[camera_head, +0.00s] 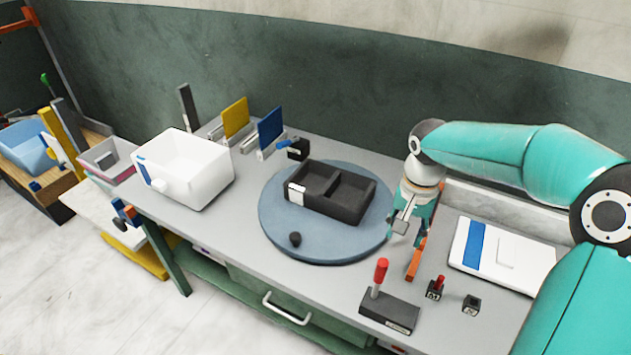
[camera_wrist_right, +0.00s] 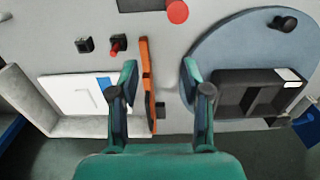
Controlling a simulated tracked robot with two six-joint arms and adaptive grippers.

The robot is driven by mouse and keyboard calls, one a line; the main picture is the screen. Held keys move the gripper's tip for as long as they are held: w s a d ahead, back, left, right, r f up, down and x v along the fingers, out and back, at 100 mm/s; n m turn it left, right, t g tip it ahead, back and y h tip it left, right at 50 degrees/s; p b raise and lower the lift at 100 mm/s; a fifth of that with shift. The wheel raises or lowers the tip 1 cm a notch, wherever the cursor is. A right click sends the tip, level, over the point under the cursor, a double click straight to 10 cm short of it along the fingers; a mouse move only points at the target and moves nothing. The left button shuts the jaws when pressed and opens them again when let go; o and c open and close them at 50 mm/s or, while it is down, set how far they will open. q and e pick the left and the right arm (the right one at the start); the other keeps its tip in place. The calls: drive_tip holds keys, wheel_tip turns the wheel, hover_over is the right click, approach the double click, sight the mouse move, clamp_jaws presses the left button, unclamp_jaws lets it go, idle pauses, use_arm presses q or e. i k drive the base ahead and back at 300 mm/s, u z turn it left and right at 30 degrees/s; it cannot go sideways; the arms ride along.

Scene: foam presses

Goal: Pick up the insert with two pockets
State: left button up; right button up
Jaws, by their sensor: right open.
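The black insert with two pockets (camera_head: 346,209) lies on a round blue disc (camera_head: 285,237) in the middle of the bench. It has a white label at one end. In the right wrist view the insert (camera_wrist_right: 233,103) is right of my fingers. My right gripper (camera_head: 408,228) is open and points down over the bench, just right of the disc and apart from the insert. My left gripper is out of view.
A dark block with a red handle (camera_head: 390,312) and two small black cubes are in front of my right gripper. A white panel with a blue stripe (camera_head: 485,266) lies at right. A white bin (camera_head: 190,185) and yellow and blue plates stand at left. A black knob (camera_head: 295,239) sits on the disc.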

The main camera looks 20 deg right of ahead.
sight(342, 195)
drive_tip(key=z, duration=0.05)
drive_tip(key=i, duration=1.2)
